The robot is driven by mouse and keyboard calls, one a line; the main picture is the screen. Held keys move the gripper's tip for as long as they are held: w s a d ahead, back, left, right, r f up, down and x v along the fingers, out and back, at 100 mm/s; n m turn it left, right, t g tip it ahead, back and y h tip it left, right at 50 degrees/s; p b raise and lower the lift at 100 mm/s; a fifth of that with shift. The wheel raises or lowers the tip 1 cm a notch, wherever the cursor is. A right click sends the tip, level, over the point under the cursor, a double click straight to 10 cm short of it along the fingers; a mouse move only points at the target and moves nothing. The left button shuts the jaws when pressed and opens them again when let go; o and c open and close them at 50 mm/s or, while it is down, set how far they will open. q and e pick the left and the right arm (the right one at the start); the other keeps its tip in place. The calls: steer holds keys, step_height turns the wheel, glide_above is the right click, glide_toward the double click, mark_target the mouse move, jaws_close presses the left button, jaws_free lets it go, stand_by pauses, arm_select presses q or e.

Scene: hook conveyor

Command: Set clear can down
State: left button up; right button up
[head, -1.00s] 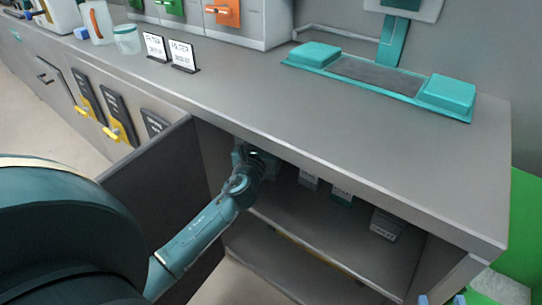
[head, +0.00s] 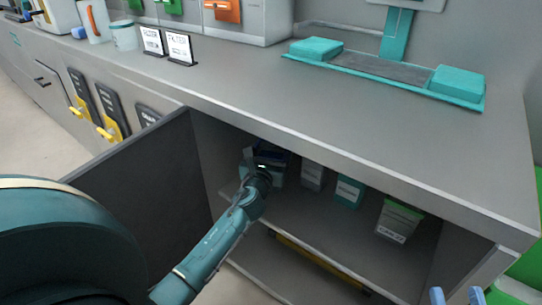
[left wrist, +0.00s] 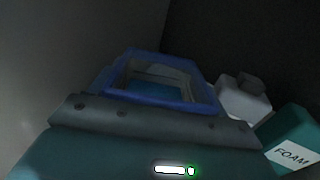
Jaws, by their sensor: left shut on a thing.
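The clear can shows in the left wrist view as a blue-rimmed, see-through shape (left wrist: 152,84) just beyond my gripper. In the head view its pale body (head: 279,177) is partly hidden behind my left gripper (head: 262,166). My left gripper is shut on the can inside the open cabinet, at the left end of its upper shelf (head: 315,222). I cannot tell whether the can touches the shelf. My right gripper (head: 456,297) shows only its two blue fingertips at the bottom right edge, apart and with nothing seen between them.
To the can's right stand a white container (head: 312,176), a teal container (head: 348,192) and a green-topped box (head: 396,220). In the left wrist view the teal one reads FOAM (left wrist: 292,150). The open cabinet door (head: 140,180) is on the left, the countertop (head: 300,100) above.

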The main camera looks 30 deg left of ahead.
arm_select(q)
steer(key=shift+r, duration=0.15)
steer(key=o, duration=2)
steer(key=shift+f, duration=0.25)
steer(key=shift+o, duration=0.2)
steer(key=shift+r, duration=0.1)
steer(key=shift+s+r, duration=0.1)
steer(key=p+v, duration=0.1)
steer(key=v, duration=1.1)
steer(key=shift+p, duration=0.35)
